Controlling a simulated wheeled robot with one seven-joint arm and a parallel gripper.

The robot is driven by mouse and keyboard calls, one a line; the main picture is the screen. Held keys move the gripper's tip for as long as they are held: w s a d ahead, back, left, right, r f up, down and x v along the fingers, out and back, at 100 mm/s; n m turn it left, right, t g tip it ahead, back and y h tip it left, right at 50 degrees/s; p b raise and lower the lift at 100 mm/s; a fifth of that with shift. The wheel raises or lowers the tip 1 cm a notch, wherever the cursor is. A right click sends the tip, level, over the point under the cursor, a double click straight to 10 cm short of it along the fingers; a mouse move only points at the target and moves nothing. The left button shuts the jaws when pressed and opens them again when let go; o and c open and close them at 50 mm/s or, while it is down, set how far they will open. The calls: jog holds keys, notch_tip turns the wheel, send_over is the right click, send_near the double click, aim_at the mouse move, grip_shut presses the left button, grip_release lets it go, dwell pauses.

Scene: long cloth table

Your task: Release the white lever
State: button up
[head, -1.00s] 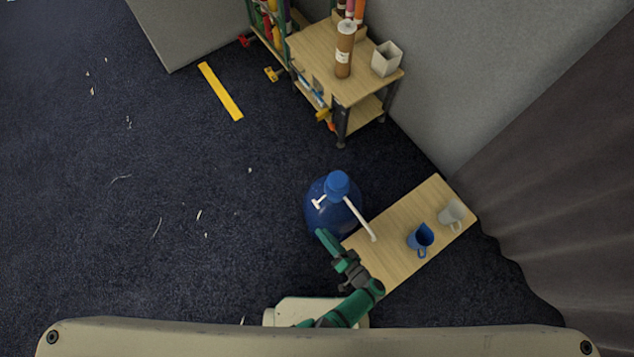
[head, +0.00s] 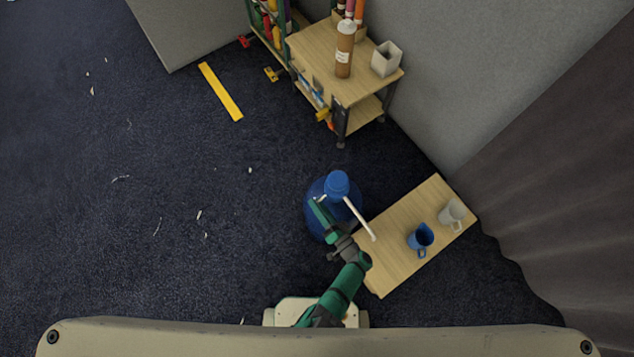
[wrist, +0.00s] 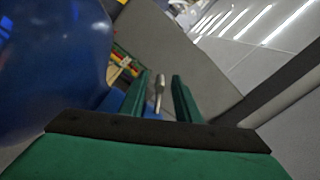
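A blue jug (head: 314,226) with a blue pump cap (head: 337,183) and a long white spout stands at the left end of the low table. It fills the upper left of the wrist view (wrist: 50,60). My gripper (head: 318,206) is over the jug's left side, just below the cap, and hides most of the white lever (head: 323,197). In the wrist view, a pale rod that looks like the lever (wrist: 160,90) shows between the two green fingers of my gripper (wrist: 160,98). The fingers are apart, with gaps visible on both sides of the rod.
The white spout (head: 358,217) reaches over the wooden table (head: 395,265). A blue mug (head: 420,238) and a pale mug (head: 451,214) stand there. A wooden trolley (head: 365,88) stands farther back. Dark carpet (head: 150,250) to the left is mostly clear.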

jog(key=shift+w+a, duration=0.2)
jog(key=shift+w, duration=0.05)
grip_shut()
